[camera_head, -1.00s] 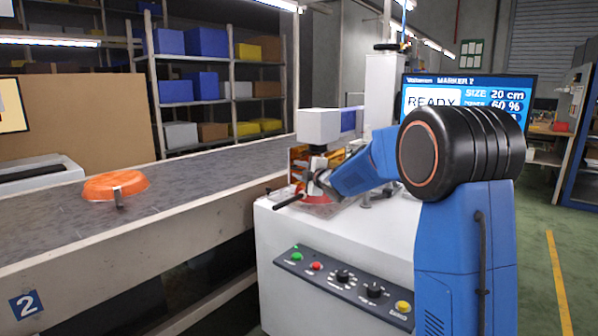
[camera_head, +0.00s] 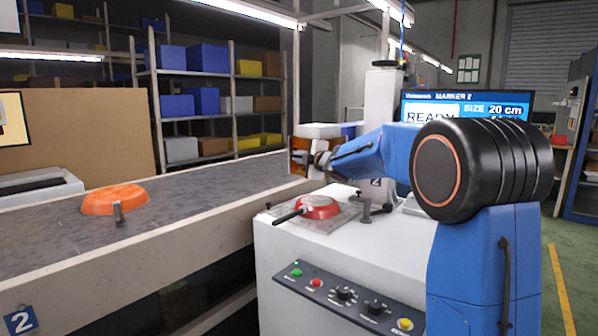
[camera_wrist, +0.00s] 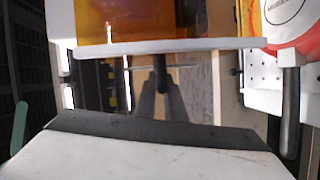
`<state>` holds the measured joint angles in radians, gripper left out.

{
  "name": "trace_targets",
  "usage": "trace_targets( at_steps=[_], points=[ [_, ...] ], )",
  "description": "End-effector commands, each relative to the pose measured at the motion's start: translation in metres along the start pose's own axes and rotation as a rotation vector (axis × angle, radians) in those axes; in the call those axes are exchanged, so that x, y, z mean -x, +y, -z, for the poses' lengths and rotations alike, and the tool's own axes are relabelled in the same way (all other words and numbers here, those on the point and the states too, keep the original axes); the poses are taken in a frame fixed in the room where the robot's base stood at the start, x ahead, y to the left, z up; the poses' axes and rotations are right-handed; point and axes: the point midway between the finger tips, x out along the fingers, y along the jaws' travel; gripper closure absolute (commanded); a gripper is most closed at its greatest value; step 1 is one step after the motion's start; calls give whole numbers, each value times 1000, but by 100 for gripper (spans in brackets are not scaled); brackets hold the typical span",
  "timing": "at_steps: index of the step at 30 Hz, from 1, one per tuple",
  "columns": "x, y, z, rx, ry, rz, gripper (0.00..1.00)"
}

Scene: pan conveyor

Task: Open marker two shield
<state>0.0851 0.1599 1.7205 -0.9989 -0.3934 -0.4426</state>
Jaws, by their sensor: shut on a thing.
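The amber shield (camera_head: 299,158) of marker two is raised above the machine's bed, at the front of the white marker head (camera_head: 318,131). In the wrist view the amber panel (camera_wrist: 150,20) has a pale lower edge and a dark handle at its middle. My gripper (camera_head: 322,159) is shut on that handle; its fingers (camera_wrist: 160,98) show around it in the wrist view. A red pan (camera_head: 320,206) with a dark handle lies on the bed plate below, clear of the shield. It also shows in the wrist view (camera_wrist: 288,45) at upper right.
The marker's white cabinet (camera_head: 335,250) has a button panel (camera_head: 345,297) in front. The screen (camera_head: 462,109) reads MARKER 2, READY, SIZE 20 cm. A conveyor (camera_head: 60,233) with an orange pan (camera_head: 114,199) runs along the left. A small clamp post (camera_head: 366,208) stands right of the red pan.

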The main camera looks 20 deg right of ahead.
Motion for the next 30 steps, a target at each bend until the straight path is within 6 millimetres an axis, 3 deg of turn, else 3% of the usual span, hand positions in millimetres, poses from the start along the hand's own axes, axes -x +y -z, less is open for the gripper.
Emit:
trace_targets(
  at_steps=[11, 12, 14, 24, 30],
  points=[
    [1, 7, 1, 0, -1, -1, 100],
    [1, 7, 1, 0, -1, -1, 86],
    [1, 6, 1, 0, -1, -1, 72],
    [2, 6, 1, 0, -1, -1, 72],
    [21, 7, 0, 0, -2, -1, 72]
  ],
)
